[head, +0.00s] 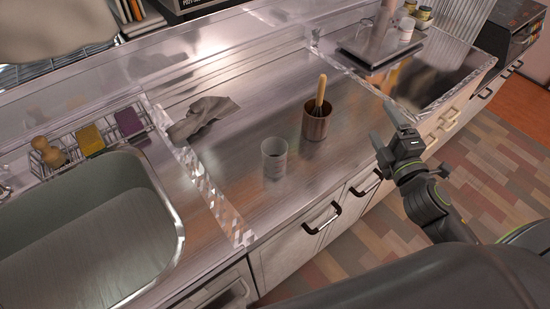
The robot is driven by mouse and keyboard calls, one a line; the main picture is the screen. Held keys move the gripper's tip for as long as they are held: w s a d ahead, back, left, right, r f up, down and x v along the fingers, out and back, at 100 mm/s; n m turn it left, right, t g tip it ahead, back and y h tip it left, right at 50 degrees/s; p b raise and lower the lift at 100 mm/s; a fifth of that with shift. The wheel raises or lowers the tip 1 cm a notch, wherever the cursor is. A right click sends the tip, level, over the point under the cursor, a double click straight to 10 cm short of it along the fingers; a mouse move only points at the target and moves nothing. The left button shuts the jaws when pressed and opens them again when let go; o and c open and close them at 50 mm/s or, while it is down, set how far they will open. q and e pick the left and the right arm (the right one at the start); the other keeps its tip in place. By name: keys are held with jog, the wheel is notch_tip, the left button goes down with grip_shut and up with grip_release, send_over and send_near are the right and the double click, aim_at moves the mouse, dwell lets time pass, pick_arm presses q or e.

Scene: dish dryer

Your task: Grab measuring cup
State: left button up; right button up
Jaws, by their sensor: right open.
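A translucent, whitish measuring cup (274,158) stands upright on the metal counter (240,190), near its front edge. My right gripper (386,136) is in the air to the right of the cup, out past the counter's front edge. Its jaws are open and nothing is between them. It is well apart from the cup. My left gripper is not in the head view.
A crumpled grey cloth (203,117) lies further back. A sink (95,235) is at left, with a wire rack of sponges (91,139) behind it. Counter around the cup's left is clear.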

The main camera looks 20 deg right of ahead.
jog(key=w+a+r+n+y, duration=0.1)
jog(key=a+r+n+y, duration=0.3)
jog(key=n+y, duration=0.45)
jog(key=n+g+y, duration=0.5)
jog(key=n+g, duration=0.8)
jog(key=n, duration=1.1)
send_near(284, 159)
jog(key=shift+w+a+f+p, duration=0.15)
jog(key=shift+w+a+f, duration=0.35)
jog(key=shift+a+f, duration=0.3)
jog(key=shift+w+a+f+p, duration=0.15)
jog(key=shift+w+a+f, duration=0.45)
jog(key=shift+f, duration=0.25)
jog(key=shift+w+a+f+p, duration=0.15)
jog(key=shift+w+a+f, duration=0.25)
jog(key=shift+a+f, duration=0.4)
jog(key=shift+w+a+f, duration=0.2)
jog(key=shift+w+a, duration=0.25)
jog(key=p+x, duration=0.1)
jog(key=x, duration=0.2)
jog(key=shift+w, duration=0.2)
jog(key=shift+w+a+f, duration=0.15)
jog(key=shift+a+f, duration=0.1)
jog(key=shift+a, duration=0.05)
